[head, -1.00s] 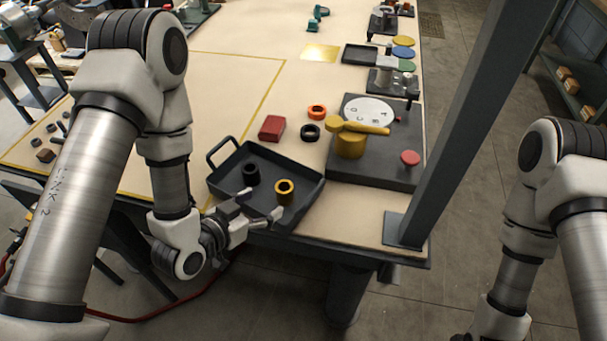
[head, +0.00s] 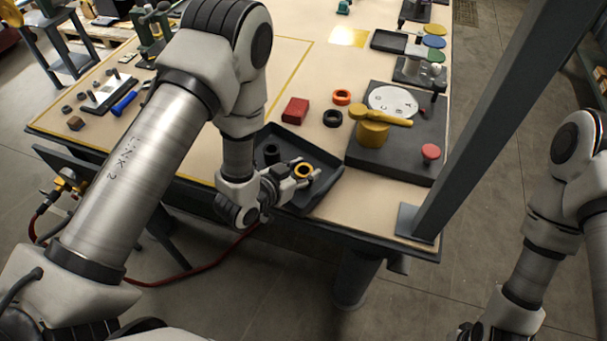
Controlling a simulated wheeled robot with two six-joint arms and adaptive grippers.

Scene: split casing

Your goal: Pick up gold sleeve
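The gold sleeve (head: 304,170), a short ring-shaped piece with a dark bore, is at the right part of the dark tray (head: 325,188). My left gripper (head: 303,169) comes in from the left, low over the tray, with its fingers at the sleeve, one on the far side and one on the near side. The fingers look close to the sleeve, but I cannot tell whether they press on it. A black sleeve (head: 271,154) stands in the tray left of the gold one. My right gripper (head: 468,332) shows only in part at the bottom edge.
A red block (head: 295,111), an orange ring (head: 342,97) and a black ring (head: 332,118) lie behind the tray. A dark fixture plate (head: 410,160) with a yellow clamp (head: 373,131) stands to the right. A grey post (head: 480,130) rises at the table's right edge.

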